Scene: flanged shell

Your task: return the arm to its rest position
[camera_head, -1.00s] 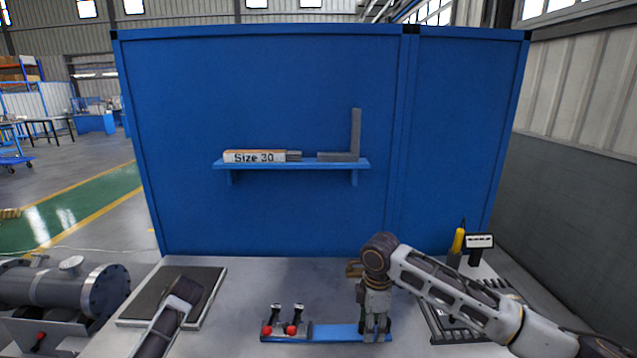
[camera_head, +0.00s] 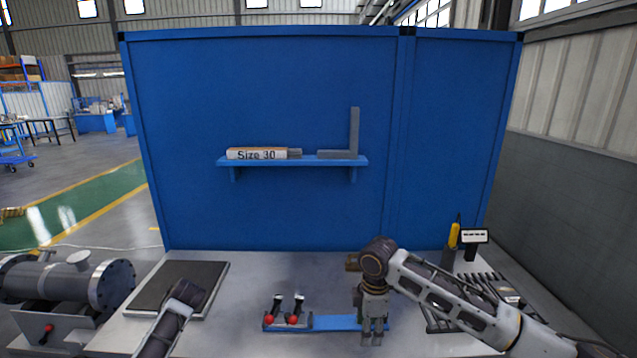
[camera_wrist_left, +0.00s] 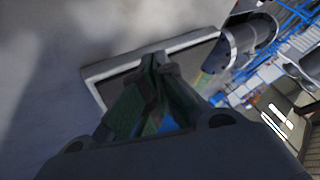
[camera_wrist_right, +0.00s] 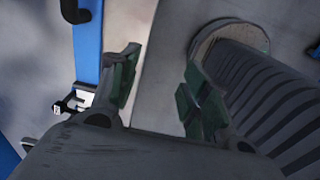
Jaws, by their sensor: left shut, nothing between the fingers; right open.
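My right gripper (camera_head: 372,336) points down over the right part of a blue strip (camera_head: 335,322) on the table. In the right wrist view its two fingers (camera_wrist_right: 160,78) are apart, with only grey tabletop between them. My left arm comes in at the lower left of the head view, over the dark plate; its fingers cannot be made out there. In the left wrist view the left gripper's fingertips (camera_wrist_left: 156,66) are together and empty, above the edge of the pale-rimmed dark plate (camera_wrist_left: 115,68).
Two red-knobbed clamps (camera_head: 283,311) sit at the blue strip's left end. A grey flanged shell (camera_head: 70,284) stands at far left. A slatted dark rack (camera_head: 435,318) lies right, with a yellow-handled tool (camera_head: 453,236) behind. A blue shelf (camera_head: 295,161) hangs on the blue panel.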

